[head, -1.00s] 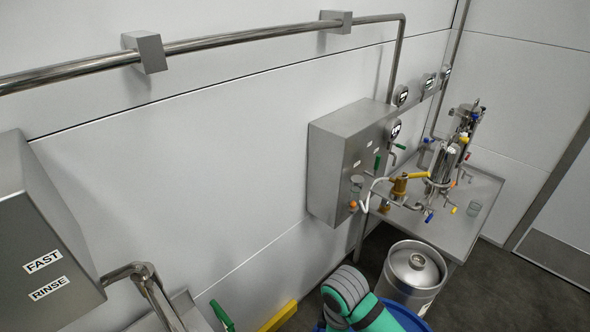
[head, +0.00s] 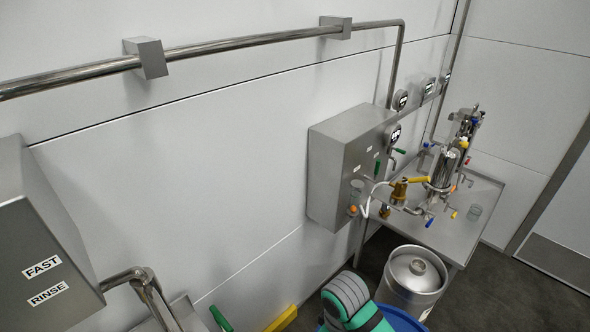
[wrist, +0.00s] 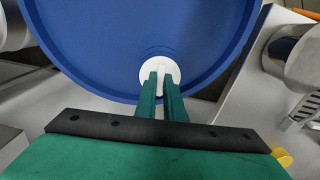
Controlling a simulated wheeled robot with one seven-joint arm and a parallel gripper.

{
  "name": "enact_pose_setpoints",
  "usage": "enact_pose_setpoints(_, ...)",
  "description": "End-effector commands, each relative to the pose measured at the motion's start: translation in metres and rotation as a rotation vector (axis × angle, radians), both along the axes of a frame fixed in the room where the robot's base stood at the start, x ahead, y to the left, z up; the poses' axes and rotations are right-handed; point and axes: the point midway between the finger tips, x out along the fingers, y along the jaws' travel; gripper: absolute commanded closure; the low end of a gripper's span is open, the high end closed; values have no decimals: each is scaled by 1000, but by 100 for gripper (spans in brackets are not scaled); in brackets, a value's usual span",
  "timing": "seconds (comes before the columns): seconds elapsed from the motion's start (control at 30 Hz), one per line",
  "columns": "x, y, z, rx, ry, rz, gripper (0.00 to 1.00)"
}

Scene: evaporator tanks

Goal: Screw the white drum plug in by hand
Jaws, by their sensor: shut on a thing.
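The white drum plug (wrist: 152,69) shows in the wrist view as a round disc with a raised bar, at the near part of the blue drum's top (wrist: 110,35). My gripper (wrist: 162,80) has its two green fingers closed on the plug's bar from both sides. The fingers hide part of the plug, and I cannot tell how deep it sits. In the head view only a bit of the blue drum (head: 400,318) shows at the bottom edge, beside my green arm. The plug and fingertips are out of that view.
A steel keg (head: 413,278) stands right behind the drum. A steel table (head: 480,215) with valves and a grey control box (head: 345,165) is beyond it. A yellow bar (head: 281,318) and a green handle (head: 221,318) are at the lower left. Dark floor is free at right.

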Motion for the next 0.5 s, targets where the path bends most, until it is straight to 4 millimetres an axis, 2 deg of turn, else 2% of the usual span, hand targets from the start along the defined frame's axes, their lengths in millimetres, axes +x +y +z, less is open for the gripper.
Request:
enact_pose_setpoints(0.13,0,-1,0,-2,1,-80,100)
enact_pose_setpoints(0.5,0,-1,0,-1,1,-126,100)
